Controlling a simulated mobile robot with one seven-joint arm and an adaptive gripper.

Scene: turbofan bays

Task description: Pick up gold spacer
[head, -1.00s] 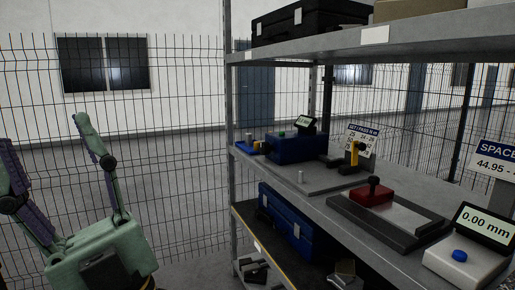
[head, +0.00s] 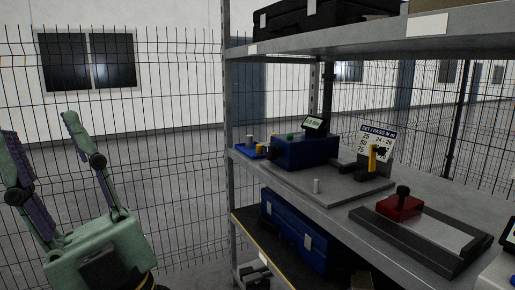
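A small gold-yellow piece (head: 260,148), which looks like the gold spacer, is at the left end of the middle shelf. It is at a small blue tray (head: 244,151), beside a grey cylinder (head: 250,139). A dark knob on the blue device partly hides that area, and the piece is too small to see in detail. My gripper (head: 40,126) is at the left of the head view, fingers pointing up and spread wide apart. It is open and empty, well to the left of the shelf and clear of the spacer.
The blue device (head: 305,152) with a small display stands right beside the tray. A small pale cylinder (head: 316,186) stands on the grey plate before it. A red block (head: 399,206) sits farther right. A grey shelf post (head: 228,120) and the upper shelf (head: 375,38) bound the space.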

